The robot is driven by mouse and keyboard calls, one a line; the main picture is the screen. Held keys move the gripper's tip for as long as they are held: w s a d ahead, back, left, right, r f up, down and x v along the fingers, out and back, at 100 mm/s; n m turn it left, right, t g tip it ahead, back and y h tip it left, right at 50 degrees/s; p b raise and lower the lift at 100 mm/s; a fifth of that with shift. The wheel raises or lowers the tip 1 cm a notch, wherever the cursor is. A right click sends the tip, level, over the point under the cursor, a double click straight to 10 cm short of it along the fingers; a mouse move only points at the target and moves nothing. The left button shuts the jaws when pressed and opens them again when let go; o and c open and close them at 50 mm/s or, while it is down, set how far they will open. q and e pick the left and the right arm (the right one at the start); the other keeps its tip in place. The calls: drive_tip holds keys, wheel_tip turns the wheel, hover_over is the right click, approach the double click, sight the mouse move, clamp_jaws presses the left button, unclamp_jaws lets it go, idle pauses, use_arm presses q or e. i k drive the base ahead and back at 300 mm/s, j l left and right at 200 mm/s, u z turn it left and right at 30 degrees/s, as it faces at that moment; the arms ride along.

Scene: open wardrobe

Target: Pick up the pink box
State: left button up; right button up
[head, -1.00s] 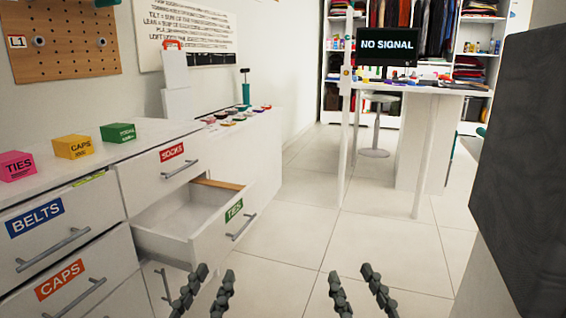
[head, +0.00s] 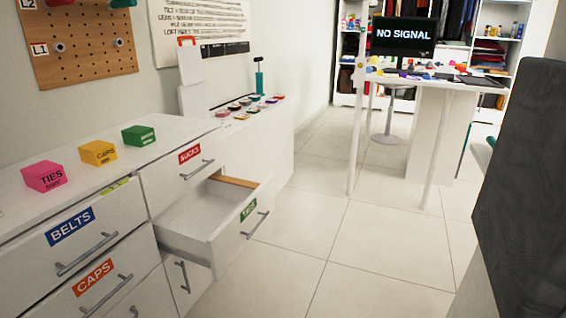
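The pink box (head: 44,176), labelled TIES, sits on the white dresser top (head: 62,203) at the left of the head view. A yellow box (head: 98,153) labelled CAPS and a green box (head: 138,136) stand in a row behind it, to its right. Nothing touches the pink box. Neither of my grippers shows in the head view now.
A drawer (head: 205,222) labelled TIES is pulled out of the dresser and juts over the floor. A pegboard (head: 80,42) hangs on the wall. A white table (head: 430,82) with a monitor stands farther back. A dark panel (head: 525,185) blocks the right side. Tiled floor (head: 330,225) is clear in the middle.

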sight(44, 176)
drive_tip(key=k+u, duration=0.15)
drive_tip(key=u, duration=1.2)
drive_tip(key=l+z, duration=0.15)
drive_tip(key=l, duration=0.15)
